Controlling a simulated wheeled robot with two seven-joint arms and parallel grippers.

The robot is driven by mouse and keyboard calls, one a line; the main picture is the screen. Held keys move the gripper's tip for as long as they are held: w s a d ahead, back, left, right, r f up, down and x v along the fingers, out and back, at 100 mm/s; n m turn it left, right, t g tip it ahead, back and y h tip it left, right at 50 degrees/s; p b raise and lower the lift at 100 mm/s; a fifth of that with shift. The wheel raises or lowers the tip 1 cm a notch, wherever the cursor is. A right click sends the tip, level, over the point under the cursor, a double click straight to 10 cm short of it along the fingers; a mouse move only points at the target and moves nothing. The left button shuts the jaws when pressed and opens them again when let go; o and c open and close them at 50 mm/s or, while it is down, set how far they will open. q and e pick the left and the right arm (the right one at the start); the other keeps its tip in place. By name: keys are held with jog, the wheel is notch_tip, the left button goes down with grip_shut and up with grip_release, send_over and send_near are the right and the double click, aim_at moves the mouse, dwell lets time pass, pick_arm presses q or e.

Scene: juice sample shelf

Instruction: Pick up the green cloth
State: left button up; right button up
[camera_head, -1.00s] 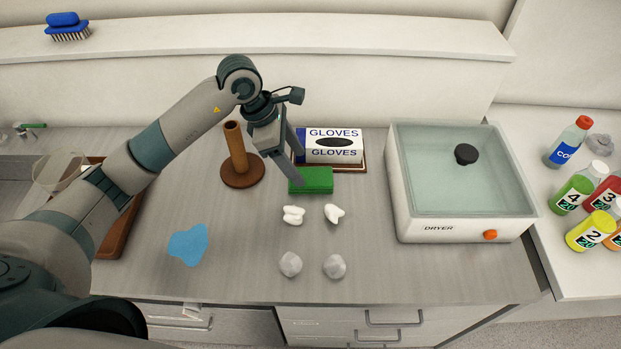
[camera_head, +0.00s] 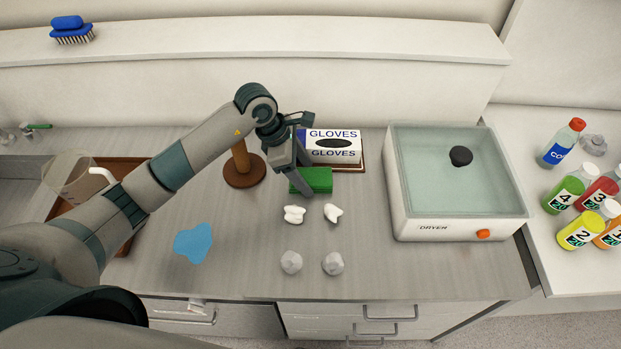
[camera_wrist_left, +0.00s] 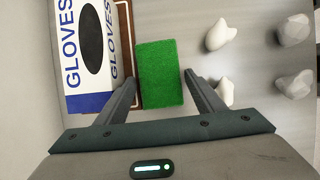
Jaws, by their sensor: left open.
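The green cloth (camera_head: 318,180) is a thick rectangular pad lying on the grey counter, just in front of the glove box. It also shows in the left wrist view (camera_wrist_left: 160,73), where it extends between and beyond the two fingers. My left gripper (camera_head: 291,189) is open and reaches down at the cloth's left end. In the left wrist view my left gripper (camera_wrist_left: 164,82) has one finger on each side of the cloth, with nothing held. Whether the fingers touch the cloth, I cannot tell. My right gripper is not in view.
The glove box (camera_head: 333,144) stands close behind the cloth. A wooden post on a round base (camera_head: 244,172) is left of my gripper. White lumps (camera_head: 294,214) and grey lumps (camera_head: 291,262) lie in front. A dryer (camera_head: 460,228) stands right; a blue patch (camera_head: 193,243) lies front left.

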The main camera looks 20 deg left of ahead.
aim_at(313, 176)
pick_arm(q)
jog(key=c, duration=0.8)
jog(key=shift+r, duration=0.15)
jog(key=shift+r+b, duration=0.6)
notch_tip(313, 176, up, 2)
jog(key=shift+w+r+b, duration=0.1)
jog(key=shift+b, duration=0.6)
jog(key=s+d+r+b, duration=0.1)
jog(key=s+d+r, duration=0.1)
jog(key=s, duration=0.1)
jog(key=s+d+r+b, duration=0.1)
jog(key=s+d+r, duration=0.1)
jog(key=s+r, duration=0.1)
jog(key=s+d+r+b, duration=0.2)
jog(key=s, duration=0.2)
jog(key=shift+s+d+r, duration=0.1)
jog(key=shift+r, duration=0.1)
